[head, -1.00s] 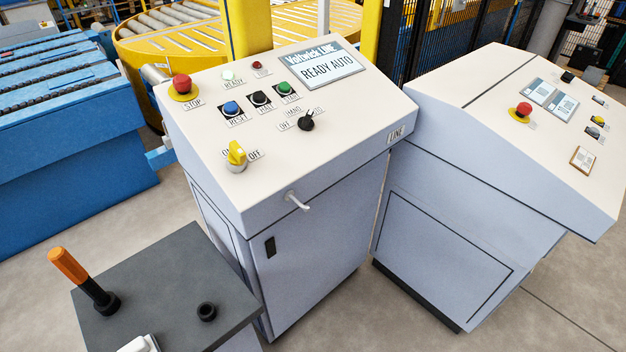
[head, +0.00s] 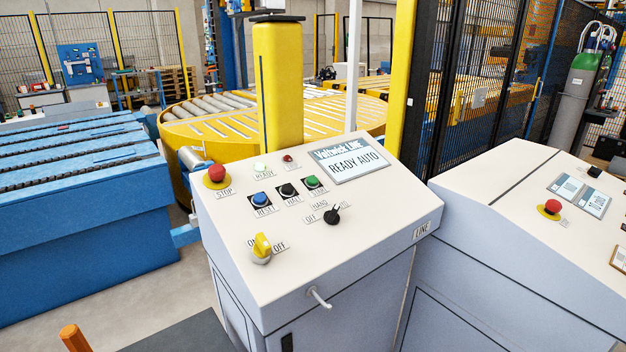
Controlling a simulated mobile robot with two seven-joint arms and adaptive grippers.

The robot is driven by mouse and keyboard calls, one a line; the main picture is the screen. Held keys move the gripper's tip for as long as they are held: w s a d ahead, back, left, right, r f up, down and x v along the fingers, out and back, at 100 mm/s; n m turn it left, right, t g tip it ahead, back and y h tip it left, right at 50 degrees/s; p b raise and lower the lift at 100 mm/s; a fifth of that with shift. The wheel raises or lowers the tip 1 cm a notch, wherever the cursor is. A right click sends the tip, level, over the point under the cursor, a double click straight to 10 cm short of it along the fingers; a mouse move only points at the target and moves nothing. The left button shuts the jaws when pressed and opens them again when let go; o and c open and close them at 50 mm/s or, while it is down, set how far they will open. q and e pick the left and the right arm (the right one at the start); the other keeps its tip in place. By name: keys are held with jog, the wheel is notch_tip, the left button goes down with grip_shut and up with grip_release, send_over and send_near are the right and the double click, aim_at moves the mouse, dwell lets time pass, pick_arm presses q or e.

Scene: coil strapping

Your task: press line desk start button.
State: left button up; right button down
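The line desk (head: 345,268) stands in the middle of the head view, with a sloped cream top and the word LINE on its front edge. The green button (head: 312,182) is at the right end of a row with the black halt button (head: 287,190) and the blue reset button (head: 261,199); its label is partly hidden or too small to read. The display (head: 347,161) reads READY AUTO. A pale lamp (head: 260,167) sits above the READY label. A black selector knob (head: 332,215) and a yellow switch (head: 262,246) sit lower down. Neither gripper is in view.
A red stop button (head: 216,174) is at the desk's upper left. A second desk (head: 500,210) stands close at the right. A blue conveyor (head: 80,230) is at the left, a yellow turntable (head: 185,130) behind. An orange handle (head: 74,338) shows at the lower left.

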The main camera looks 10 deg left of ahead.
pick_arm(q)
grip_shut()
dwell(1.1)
